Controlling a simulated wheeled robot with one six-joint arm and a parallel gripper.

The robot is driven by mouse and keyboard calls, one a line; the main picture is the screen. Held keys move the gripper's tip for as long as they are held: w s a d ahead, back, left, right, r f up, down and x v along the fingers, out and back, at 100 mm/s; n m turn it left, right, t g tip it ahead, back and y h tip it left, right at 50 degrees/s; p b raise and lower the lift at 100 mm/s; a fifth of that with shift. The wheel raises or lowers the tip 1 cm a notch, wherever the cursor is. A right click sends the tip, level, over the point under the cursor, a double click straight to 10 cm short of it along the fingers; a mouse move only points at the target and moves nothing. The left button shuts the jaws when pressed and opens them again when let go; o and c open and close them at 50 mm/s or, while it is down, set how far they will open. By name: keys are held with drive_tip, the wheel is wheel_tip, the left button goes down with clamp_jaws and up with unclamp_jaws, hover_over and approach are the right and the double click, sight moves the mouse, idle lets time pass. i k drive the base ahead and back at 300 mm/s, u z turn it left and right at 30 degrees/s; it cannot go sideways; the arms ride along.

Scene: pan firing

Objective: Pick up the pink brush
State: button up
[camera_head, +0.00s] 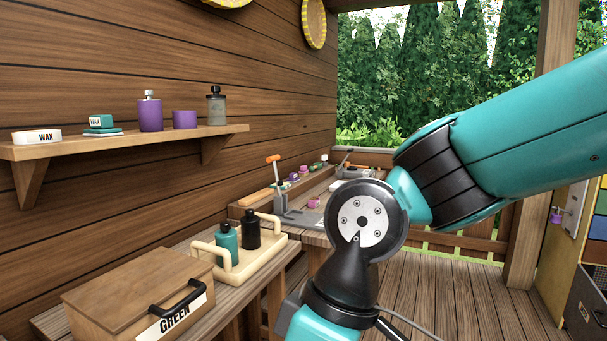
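No brush can be made out for certain. A small pink object (314,203) lies on the far workbench, too small to tell what it is. Another small pink-purple object (556,215) is at a light panel at the right edge; its kind is also unclear. My teal and black arm crosses the right and middle of the view and hides part of the far workbench. My gripper is out of view, so whether it is open or holds anything does not show.
A wooden box labelled GREEN (130,290) and a cream tray (285,238) with a teal bottle (227,243) and a black bottle (251,230) stand on the near bench. A wall shelf (120,142) holds wax and purple containers. The plank floor (470,295) at right looks clear.

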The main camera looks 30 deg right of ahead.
sight(304, 173)
drive_tip(key=z, duration=1.55)
drive_tip(key=k, duration=0.6)
drive_tip(key=z, duration=0.55)
drive_tip(key=i, duration=3.8)
drive_tip(key=u, duration=0.5)
drive_tip(key=i, duration=1.85)
drive_tip(key=u, duration=0.45)
